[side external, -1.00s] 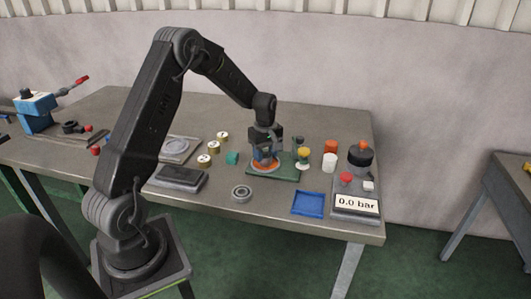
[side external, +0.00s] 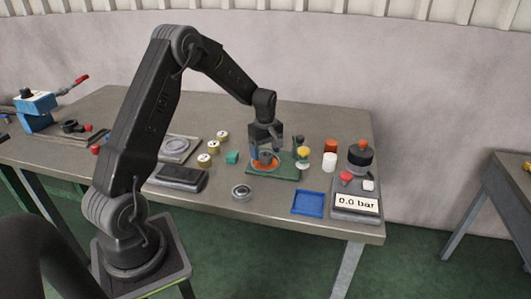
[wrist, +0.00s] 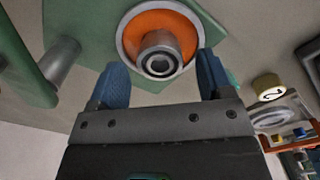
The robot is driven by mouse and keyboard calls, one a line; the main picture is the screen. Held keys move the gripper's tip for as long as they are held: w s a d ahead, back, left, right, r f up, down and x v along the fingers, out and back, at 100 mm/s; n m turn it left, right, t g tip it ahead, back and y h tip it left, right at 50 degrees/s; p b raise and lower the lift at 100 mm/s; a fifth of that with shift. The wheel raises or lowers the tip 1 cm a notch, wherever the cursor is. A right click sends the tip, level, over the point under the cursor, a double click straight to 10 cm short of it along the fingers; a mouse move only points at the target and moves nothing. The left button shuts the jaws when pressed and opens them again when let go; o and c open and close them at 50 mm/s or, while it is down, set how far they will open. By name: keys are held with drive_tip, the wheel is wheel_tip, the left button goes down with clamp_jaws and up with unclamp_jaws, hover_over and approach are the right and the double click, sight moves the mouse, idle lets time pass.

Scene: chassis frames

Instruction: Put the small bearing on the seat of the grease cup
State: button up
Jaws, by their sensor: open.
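The grease cup (side external: 263,164) has an orange dish with a pale rim and stands on a green plate; its orange dish (wrist: 182,24) also shows in the wrist view. A grey post or sleeve rises from its middle. A small ring with a dark band, looking like the small bearing (wrist: 160,64), sits at the near end of that post, between my fingers but touching neither. Whether it is fully seated I cannot tell. My gripper (side external: 267,154) is open over the cup, its blue fingers (wrist: 162,78) on either side of the post with gaps.
A larger bearing-like ring (side external: 241,192) lies on the table in front. A blue tray (side external: 308,203) and a gauge box reading 0.0 bar (side external: 356,204) are to the right. A yellow-topped piece (side external: 303,152) stands close right of my gripper.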

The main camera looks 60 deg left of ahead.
sight(266, 155)
wheel_tip(266, 155, up, 11)
drive_tip(key=s+d+r+m+t, duration=0.1)
drive_tip(key=s+d+r+m, duration=0.35)
drive_tip(key=d, duration=0.25)
drive_tip(key=s+d+r+m+t, duration=0.1)
drive_tip(key=s+d+r+m, duration=0.2)
drive_tip(key=d+r, duration=0.25)
drive_tip(key=s+d+m+t, duration=0.3)
drive_tip(key=s+d+m, duration=0.7)
drive_tip(key=s, duration=0.5)
drive_tip(key=shift+s+d+f+t, duration=0.2)
drive_tip(key=shift+d+f+t, duration=0.1)
drive_tip(key=shift+d, duration=0.45)
